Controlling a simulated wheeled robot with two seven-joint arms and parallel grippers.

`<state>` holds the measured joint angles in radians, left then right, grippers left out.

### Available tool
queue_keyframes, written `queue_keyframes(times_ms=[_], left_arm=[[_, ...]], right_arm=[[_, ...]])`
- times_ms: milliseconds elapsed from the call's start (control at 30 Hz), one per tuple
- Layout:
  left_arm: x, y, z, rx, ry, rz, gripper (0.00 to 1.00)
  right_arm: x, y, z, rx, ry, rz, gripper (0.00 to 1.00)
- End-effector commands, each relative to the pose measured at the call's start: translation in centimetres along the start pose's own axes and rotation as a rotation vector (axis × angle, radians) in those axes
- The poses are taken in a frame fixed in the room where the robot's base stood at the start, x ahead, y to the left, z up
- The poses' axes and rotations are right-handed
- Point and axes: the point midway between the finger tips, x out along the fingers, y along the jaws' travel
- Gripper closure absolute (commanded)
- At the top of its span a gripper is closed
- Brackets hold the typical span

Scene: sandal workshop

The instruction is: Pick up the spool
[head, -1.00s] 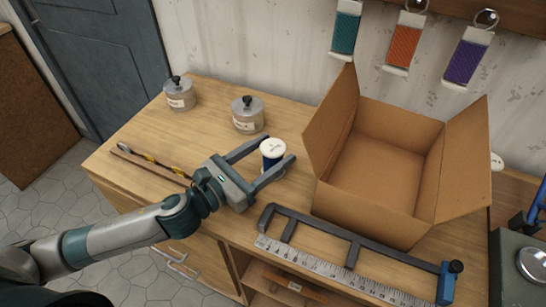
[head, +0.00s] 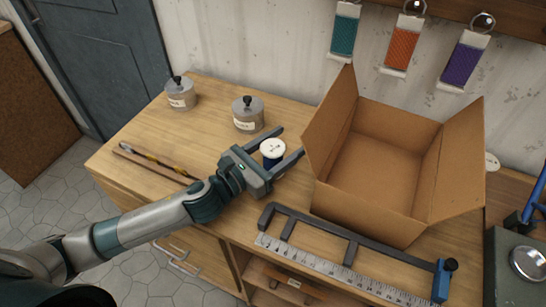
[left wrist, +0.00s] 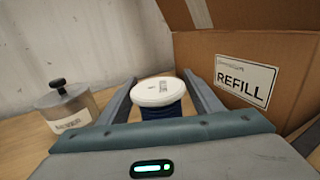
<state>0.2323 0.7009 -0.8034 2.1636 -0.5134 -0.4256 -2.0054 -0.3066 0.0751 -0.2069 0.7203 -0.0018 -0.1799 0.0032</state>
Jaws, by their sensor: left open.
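The spool (head: 272,149) has a white top and dark blue thread and stands upright on the wooden bench, left of the cardboard box. My left gripper (head: 290,141) is open, with one finger on each side of the spool. In the left wrist view the spool (left wrist: 159,97) sits between the two fingers, with visible gaps at its sides. Its lower part is hidden behind the gripper body. My right gripper is not in view.
The open cardboard box (head: 368,208) stands close to the right finger. Two lidded tins (head: 248,117) (head: 181,96) stand behind and left. A clamp (head: 350,244) and a ruler (head: 330,268) lie in front of the box.

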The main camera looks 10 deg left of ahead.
Motion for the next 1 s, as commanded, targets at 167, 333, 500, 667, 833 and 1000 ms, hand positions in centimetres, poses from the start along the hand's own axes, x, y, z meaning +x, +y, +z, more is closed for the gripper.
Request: queue_keyframes(times_ms=[167, 333, 500, 667, 833, 1000], left_arm=[[-0.02, 0.01, -0.02, 0.0, 0.0, 0.0, 0.41], [-0.03, 0.02, -0.02, 0.0, 0.0, 0.001, 0.41], [-0.04, 0.02, -0.02, 0.0, 0.0, 0.001, 0.79], [-0.03, 0.02, 0.02, 0.001, -0.001, 0.001, 0.91], [-0.03, 0.03, 0.1, 0.001, -0.001, 0.0, 0.91], [0.0, 0.07, 0.9, 0.002, -0.002, 0.001, 0.91]], right_arm=[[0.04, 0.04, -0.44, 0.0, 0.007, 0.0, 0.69], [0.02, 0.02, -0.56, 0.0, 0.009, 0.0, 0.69], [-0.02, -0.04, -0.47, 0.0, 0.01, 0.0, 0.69], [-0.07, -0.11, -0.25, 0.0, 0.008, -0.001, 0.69], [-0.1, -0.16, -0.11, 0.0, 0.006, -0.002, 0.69], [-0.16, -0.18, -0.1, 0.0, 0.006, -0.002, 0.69]])
